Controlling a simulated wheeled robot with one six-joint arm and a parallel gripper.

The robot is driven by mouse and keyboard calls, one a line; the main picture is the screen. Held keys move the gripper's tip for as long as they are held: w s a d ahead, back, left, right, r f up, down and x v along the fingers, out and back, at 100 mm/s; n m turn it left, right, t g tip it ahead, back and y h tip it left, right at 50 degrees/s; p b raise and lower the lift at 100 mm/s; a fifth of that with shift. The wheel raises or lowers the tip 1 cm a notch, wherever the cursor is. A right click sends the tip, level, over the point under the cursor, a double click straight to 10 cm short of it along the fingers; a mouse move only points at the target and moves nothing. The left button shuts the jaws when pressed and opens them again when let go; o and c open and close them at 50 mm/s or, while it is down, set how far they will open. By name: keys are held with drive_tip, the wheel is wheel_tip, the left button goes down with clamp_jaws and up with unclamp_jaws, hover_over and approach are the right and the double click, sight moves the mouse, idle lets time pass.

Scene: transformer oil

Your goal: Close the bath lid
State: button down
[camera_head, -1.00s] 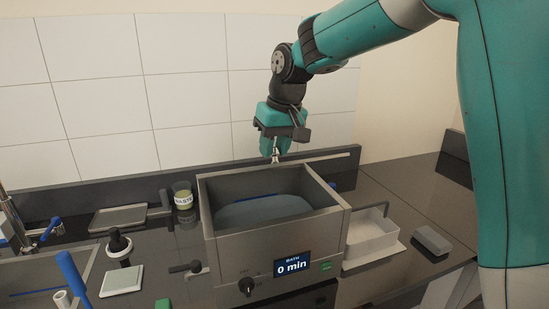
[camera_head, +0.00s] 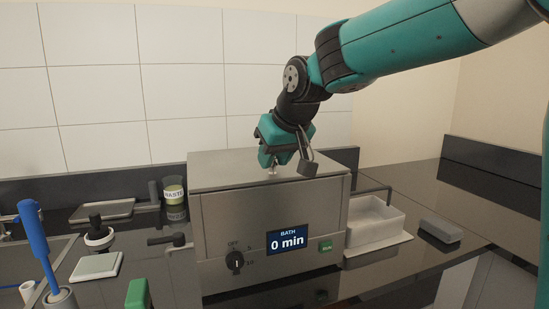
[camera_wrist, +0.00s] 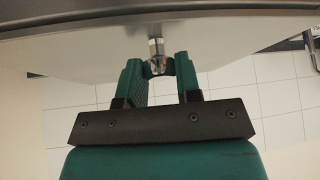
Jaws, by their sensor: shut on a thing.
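The bath (camera_head: 222,236) is a grey steel box with a display reading "BATH 0 min", a dial and a green button. Its lid (camera_head: 217,168) lies over the top, and the inside of the bath is hidden. My gripper (camera_head: 272,168) is at the lid's upper face, shut on the small metal lid knob (camera_head: 272,171). In the wrist view, the knob (camera_wrist: 156,50) sits between the two green fingertips (camera_wrist: 158,68), against the pale lid (camera_wrist: 100,45).
A white tray (camera_head: 372,226) and a grey block (camera_head: 440,230) are right of the bath. A waste cup (camera_head: 174,198), a black-handled item (camera_head: 98,236), a scale-like pad (camera_head: 97,265) and a blue-handled tool (camera_head: 36,245) are on the left.

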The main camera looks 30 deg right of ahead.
drive_tip(key=c, duration=0.8)
unclamp_jaws()
drive_tip(key=v, duration=1.7)
drive_tip(key=shift+r, duration=0.2)
drive_tip(key=shift+d, duration=0.1)
drive_tip(key=s+a+f+n+g+y, duration=0.1)
drive_tip(key=s+a+f, duration=0.3)
drive_tip(key=f, duration=0.4)
drive_tip(key=s+a+f+n+g+y+p, duration=0.1)
drive_tip(key=s+a+f+n+g, duration=0.2)
drive_tip(key=s+f, duration=0.4)
drive_tip(key=s+a+f+n+g+y, duration=0.1)
drive_tip(key=s+a+f+n+g, duration=0.1)
drive_tip(key=s+a+f, duration=0.3)
wheel_tip(320, 180, down, 4)
drive_tip(key=shift+s+r+g, duration=0.1)
drive_tip(key=shift+s+g, duration=0.3)
drive_tip(key=shift+s, duration=0.3)
